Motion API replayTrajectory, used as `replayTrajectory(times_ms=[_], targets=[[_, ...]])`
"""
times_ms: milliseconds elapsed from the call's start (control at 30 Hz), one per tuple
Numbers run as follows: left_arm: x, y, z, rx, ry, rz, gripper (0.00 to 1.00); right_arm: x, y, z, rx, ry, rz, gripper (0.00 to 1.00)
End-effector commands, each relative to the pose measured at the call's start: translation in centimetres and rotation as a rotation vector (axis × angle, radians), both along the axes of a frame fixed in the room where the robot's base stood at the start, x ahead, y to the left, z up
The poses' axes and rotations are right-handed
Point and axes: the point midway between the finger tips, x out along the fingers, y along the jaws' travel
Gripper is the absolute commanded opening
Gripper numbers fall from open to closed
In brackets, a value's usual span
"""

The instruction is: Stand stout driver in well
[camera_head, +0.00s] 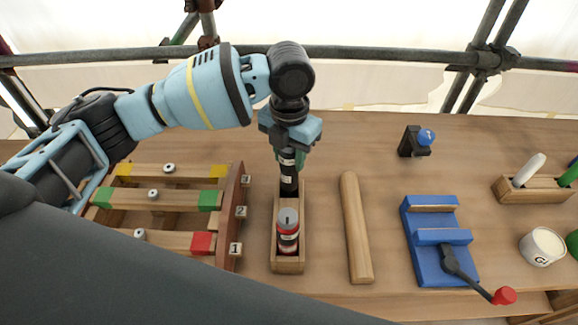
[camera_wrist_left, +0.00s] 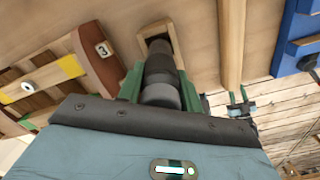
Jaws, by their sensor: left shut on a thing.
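A stout black driver (camera_head: 288,172) with a pale label band stands roughly upright in my left gripper (camera_head: 291,143), which is shut on it. A narrow wooden box (camera_head: 288,264) lies below. The driver's lower end is at the far end of this box; I cannot tell how deep it reaches. A red and white driver or can with a grey top (camera_head: 288,230) stands in the near part of the box. In the left wrist view the driver (camera_wrist_left: 160,80) sits between the green fingers, in line with the box opening (camera_wrist_left: 158,32). My right gripper is not in view.
A rack with numbered slats (camera_head: 241,212) is close left of the box. A wooden rod (camera_head: 356,228) lies to its right. Farther right are a blue fixture (camera_head: 423,262) with a red-knobbed lever, a black holder (camera_head: 414,141), a pen block (camera_head: 530,190) and a white cup (camera_head: 542,247).

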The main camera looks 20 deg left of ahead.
Motion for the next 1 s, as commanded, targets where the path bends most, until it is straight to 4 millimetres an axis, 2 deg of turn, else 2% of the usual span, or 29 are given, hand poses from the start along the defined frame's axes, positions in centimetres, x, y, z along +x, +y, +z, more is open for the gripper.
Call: replayTrajectory(times_ms=[100, 233, 700, 733, 900, 1000], targets=[[0.0, 0.1, -2.0, 0.002, 0.002, 0.001, 0.02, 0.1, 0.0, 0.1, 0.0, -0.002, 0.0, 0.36], [0.0, 0.0, -3.4, 0.0, 0.0, 0.001, 0.02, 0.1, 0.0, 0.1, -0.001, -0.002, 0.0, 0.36], [0.0, 0.0, -4.2, 0.0, 0.0, 0.0, 0.02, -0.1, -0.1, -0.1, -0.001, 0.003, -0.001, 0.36], [0.0, 0.0, -4.3, 0.001, 0.001, 0.0, 0.37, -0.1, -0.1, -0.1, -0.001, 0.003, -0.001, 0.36], [0.0, 0.0, -4.2, 0.001, 0.0, 0.0, 0.57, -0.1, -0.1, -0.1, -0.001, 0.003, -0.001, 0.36], [0.0, 0.0, -4.2, 0.001, 0.0, 0.0, 0.57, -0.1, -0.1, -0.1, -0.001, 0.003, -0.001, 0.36]])
